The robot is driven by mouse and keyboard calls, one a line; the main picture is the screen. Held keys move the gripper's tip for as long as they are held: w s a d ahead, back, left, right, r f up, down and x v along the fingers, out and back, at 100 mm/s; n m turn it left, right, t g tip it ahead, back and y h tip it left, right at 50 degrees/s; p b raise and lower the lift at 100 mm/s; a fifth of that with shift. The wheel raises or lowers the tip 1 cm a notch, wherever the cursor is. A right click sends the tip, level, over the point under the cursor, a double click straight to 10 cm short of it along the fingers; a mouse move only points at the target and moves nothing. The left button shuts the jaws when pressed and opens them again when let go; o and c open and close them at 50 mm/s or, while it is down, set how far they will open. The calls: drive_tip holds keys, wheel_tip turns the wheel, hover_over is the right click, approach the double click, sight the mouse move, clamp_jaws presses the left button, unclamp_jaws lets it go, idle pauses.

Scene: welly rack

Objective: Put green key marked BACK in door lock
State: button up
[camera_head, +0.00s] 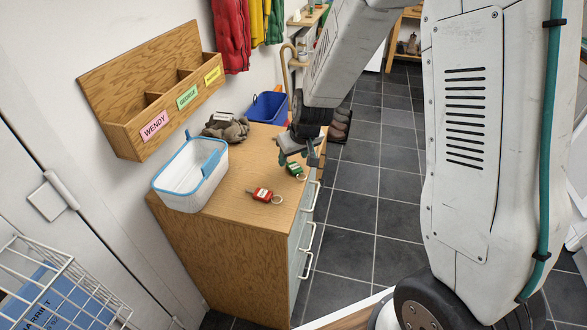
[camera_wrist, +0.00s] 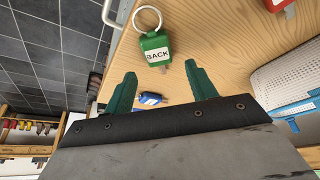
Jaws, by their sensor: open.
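The green key (camera_wrist: 155,48) has a tag reading BACK and a white ring. It lies on the wooden top of the chest of drawers (camera_head: 234,190), near the edge above the drawers. It also shows in the head view (camera_head: 294,170). My gripper (camera_wrist: 162,80) is open and empty, its two green fingers apart, with the key just beyond the fingertips and roughly between them. In the head view, my gripper (camera_head: 301,152) is above the chest's far right part, close to the key. No door lock can be made out.
A red key (camera_head: 262,194) lies nearer on the top. A blue tag (camera_wrist: 150,99) shows between my fingers. A white and blue basket (camera_head: 190,175), dark gloves (camera_head: 228,128) and a blue bin (camera_head: 267,107) are close by. A labelled wooden wall rack (camera_head: 120,137) hangs left.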

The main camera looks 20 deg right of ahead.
drive_tip(key=shift+x, duration=1.2)
drive_tip(key=shift+a, duration=0.1)
drive_tip(key=c, duration=1.2)
drive_tip(key=shift+o, duration=0.2)
drive_tip(key=shift+r, duration=0.1)
